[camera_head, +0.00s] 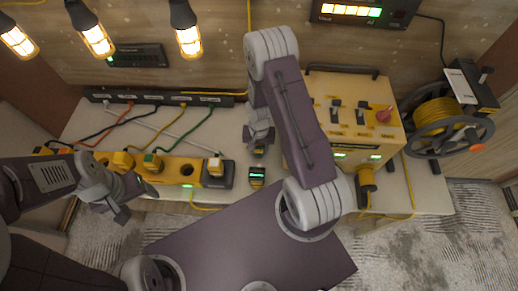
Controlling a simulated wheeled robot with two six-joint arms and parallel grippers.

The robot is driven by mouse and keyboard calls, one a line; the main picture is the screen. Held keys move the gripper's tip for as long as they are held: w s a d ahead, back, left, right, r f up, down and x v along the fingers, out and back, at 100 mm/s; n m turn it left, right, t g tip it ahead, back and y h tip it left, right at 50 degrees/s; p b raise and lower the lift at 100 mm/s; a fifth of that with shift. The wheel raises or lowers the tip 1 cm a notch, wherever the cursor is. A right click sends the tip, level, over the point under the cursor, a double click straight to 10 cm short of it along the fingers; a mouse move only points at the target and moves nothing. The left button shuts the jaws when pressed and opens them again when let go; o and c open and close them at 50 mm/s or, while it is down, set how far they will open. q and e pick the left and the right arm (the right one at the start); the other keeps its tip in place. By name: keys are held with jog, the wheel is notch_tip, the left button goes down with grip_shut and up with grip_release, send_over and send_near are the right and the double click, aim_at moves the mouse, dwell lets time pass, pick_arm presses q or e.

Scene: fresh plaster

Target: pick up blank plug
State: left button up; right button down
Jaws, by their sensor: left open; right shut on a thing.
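My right gripper (259,141) reaches down over the table at the middle. It is shut on a small dark thing (259,151), mostly hidden by the fingers; I cannot tell for sure that it is the blank plug. A small black device with a green display (257,176) is just below it in the picture. My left gripper (133,201) is open at the left, in front of the yellow socket strip (170,173). Several plugs sit in the strip, among them a yellow one (122,161) and a pale one (215,166). One round socket (187,170) is empty.
Colored cables run from the strip to a black panel (165,97) at the back. A yellow power box (350,115) and a cable reel (440,122) stand to the right. Cage lamps (96,38) hang at the upper left. Bare tabletop shows around the black device.

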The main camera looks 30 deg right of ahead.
notch_tip(320, 180, up, 10)
jog(key=shift+f+b, duration=0.25)
jog(key=shift+b, duration=0.15)
dwell(0.8)
